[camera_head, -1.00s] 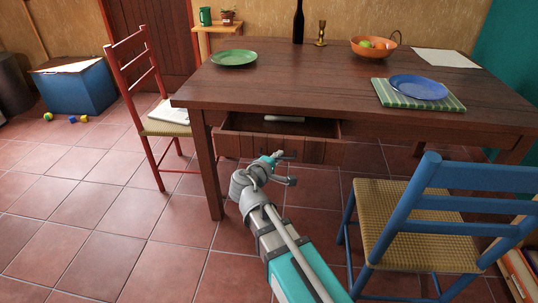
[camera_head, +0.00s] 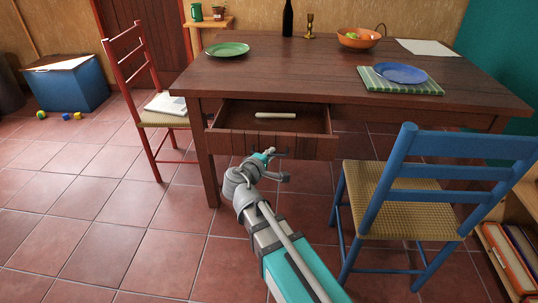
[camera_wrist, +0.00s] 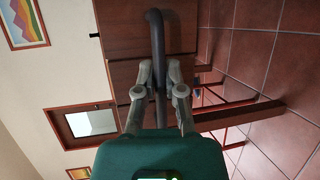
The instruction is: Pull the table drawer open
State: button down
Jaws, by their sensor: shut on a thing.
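The wooden table (camera_head: 300,70) has its drawer (camera_head: 228,143) standing partly out, with its inside visible from above. A pale, long object (camera_head: 275,115) lies in the drawer. My gripper (camera_head: 270,157) is at the middle of the drawer front. In the wrist view, my gripper (camera_wrist: 159,75) has its two fingers on either side of a dark bar handle (camera_wrist: 155,28) and is shut on it. The wooden drawer front (camera_wrist: 124,75) also shows there, behind the fingers.
A blue chair (camera_head: 400,205) stands close at the right of my arm. A red chair (camera_head: 145,90) stands left of the table. The tabletop bears a green plate (camera_head: 228,49), a blue plate (camera_head: 401,73) and a fruit bowl (camera_head: 358,42).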

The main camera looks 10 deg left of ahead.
jog(key=c, duration=0.7)
grip_release()
jog(key=shift+s, duration=0.2)
